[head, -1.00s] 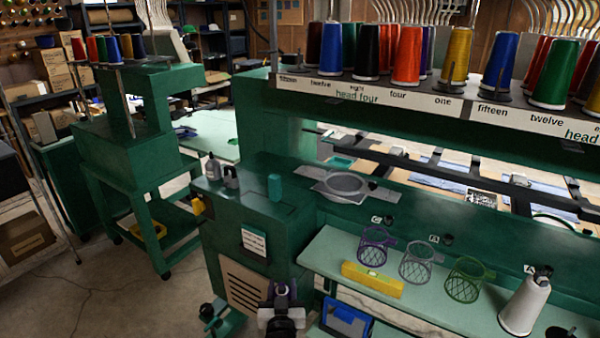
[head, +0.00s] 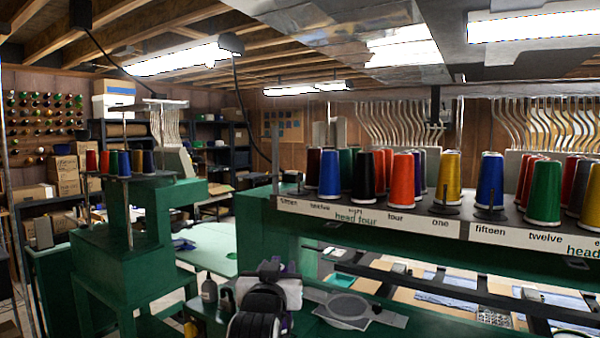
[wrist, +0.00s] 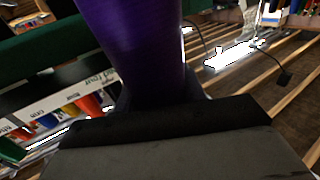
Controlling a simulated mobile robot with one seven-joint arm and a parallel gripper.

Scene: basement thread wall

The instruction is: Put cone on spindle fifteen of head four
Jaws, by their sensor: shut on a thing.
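My gripper (head: 268,272) is low in the head view, in front of the green machine body, seen mostly from behind. The wrist view shows it shut on a purple cone (wrist: 135,45), which fills the upper middle; its far end is cut off. In the head view only a sliver of purple shows at the gripper. The head four rack (head: 352,216) carries labels from fifteen at the left end to one at the right. Near the fifteen label (head: 288,203) is a dark spindle base (head: 291,187) with no cone seen on it. A dark maroon cone (head: 313,168) stands just right, behind.
Several cones crowd the head four rack, including a blue cone (head: 330,174) and a black cone (head: 363,176). A neighbouring rack (head: 530,237) continues at right. A smaller green machine (head: 130,225) stands at left. Bottles (head: 209,288) and a hoop (head: 347,307) sit below the rack.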

